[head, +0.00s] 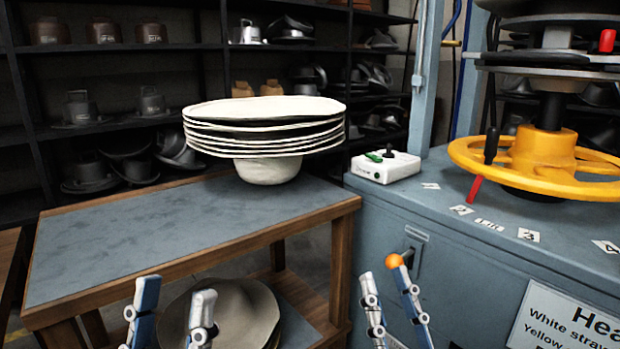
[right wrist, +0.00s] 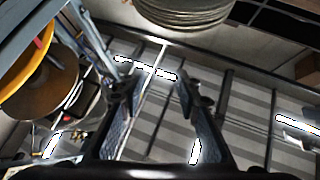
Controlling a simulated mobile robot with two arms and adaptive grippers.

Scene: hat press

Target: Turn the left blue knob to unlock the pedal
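No blue knob or pedal is distinguishable in either view. The blue-grey press cabinet (head: 465,265) stands at the right in the head view, with a yellow wheel (head: 545,157) above its top. My left gripper (head: 172,292) is at the bottom left, in front of the wooden table, with its fingers apart and nothing between them. My right gripper (head: 380,272) is in front of the cabinet's left part. Its fingers are also apart, and the right wrist view shows the gap between them (right wrist: 156,92) empty.
An orange ball (head: 394,261) shows at a right fingertip; I cannot tell whether they touch. A white control box (head: 386,166) sits on the cabinet. A wooden table (head: 120,235) carries stacked pale hats (head: 265,125); more hats (head: 245,312) lie below. Dark shelves (head: 115,48) line the back.

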